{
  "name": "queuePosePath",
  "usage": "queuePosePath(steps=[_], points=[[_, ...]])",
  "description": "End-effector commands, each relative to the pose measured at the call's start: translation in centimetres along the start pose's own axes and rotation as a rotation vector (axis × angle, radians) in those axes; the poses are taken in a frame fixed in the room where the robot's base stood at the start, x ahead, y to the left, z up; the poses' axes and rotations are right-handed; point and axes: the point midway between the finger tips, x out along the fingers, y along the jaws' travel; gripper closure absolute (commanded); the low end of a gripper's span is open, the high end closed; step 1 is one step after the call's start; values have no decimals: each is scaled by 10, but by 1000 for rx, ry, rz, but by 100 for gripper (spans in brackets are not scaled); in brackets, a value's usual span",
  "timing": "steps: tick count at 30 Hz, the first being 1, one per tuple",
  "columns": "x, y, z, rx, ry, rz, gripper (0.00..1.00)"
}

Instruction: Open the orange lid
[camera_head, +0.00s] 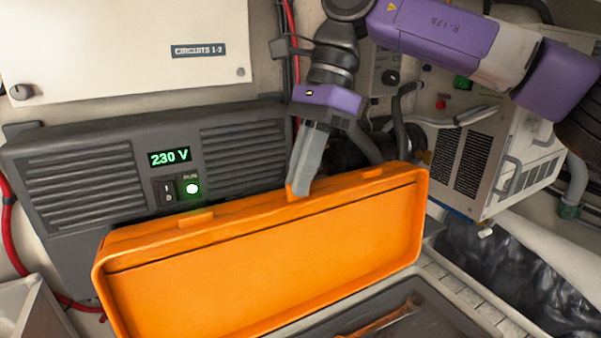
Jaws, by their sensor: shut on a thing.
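The orange lid (265,265) stands raised and steeply tilted at the back of a dark grey box (440,305), its broad recessed face turned toward me. Small orange tabs show along its top edge. My gripper (299,188) comes down from above and is shut on the middle of that top edge, at a small orange tab. The fingertips hide part of the grip. Inside the box, a brownish, long-handled tool (380,320) lies below the lid; the bottom of the frame cuts off the rest of the box.
A dark grey 230 V unit (70,180) stands close behind the lid on the left. A white panel (120,50) is above it. A pale vented unit (495,160) stands at the right, with black plastic sheeting (530,280) below. Red cables (8,225) run at the left.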

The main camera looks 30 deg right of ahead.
Motion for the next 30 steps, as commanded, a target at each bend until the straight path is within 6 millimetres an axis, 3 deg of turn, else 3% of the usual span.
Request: queuePosePath(steps=[11, 30], points=[[3, 9, -2, -15, -2, -36, 100], [12, 80, -5, -122, -2, -297, 100]])
